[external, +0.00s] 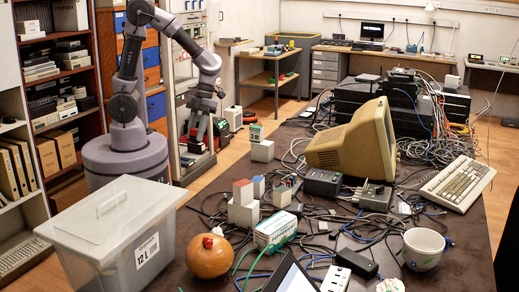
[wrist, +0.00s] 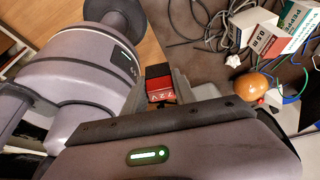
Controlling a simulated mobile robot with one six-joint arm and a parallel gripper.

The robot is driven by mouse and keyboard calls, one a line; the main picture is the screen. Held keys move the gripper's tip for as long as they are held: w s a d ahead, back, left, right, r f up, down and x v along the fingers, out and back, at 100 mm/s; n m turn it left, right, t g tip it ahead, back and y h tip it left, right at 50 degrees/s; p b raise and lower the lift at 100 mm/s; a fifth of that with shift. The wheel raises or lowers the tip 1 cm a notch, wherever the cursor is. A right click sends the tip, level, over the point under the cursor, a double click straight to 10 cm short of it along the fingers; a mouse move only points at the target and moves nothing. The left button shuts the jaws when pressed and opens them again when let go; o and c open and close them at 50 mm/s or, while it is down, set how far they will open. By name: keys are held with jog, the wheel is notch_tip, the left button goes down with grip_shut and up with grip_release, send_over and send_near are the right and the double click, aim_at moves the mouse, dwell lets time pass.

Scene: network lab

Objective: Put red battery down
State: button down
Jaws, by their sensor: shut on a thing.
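The red battery (wrist: 159,86), a small block with a dark upper part and white "7.2 V" lettering, shows in the middle of the wrist view. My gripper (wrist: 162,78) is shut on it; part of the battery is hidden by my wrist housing. In the external view my gripper (external: 200,146) hangs pointing down, to the left of the dark table (external: 190,240). The battery cannot be clearly made out there.
White blocks with coloured tops (external: 243,212), an orange sphere (external: 208,257), a lidded plastic bin (external: 110,225) and a green-and-white box (external: 274,232) are near the table's left side. Cables, a beige monitor (external: 350,145) and a keyboard (external: 457,182) crowd the rest.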

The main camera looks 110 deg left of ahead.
jog(key=s+d+m+g, duration=0.1)
jog(key=s+d+m, duration=0.1)
jog(key=s, duration=0.5)
notch_tip(320, 180, down, 16)
jog(key=w+a, duration=0.1)
jog(key=w, duration=0.4)
jog(key=w+a+f, duration=0.1)
jog(key=w+a, duration=0.1)
jog(key=w, duration=0.3)
jog(key=w+a, duration=0.1)
jog(key=w, duration=0.4)
jog(key=shift+w+a+f, duration=0.3)
jog(key=shift+a+f, duration=0.1)
jog(key=shift+f+y+b, duration=0.3)
jog(key=shift+f+b, duration=0.6)
jog(key=shift+f, duration=0.75)
jog(key=shift+w+f, duration=0.1)
jog(key=shift+f, duration=0.1)
jog(key=c, duration=1)
grip_release()
jog(key=shift+r, duration=0.1)
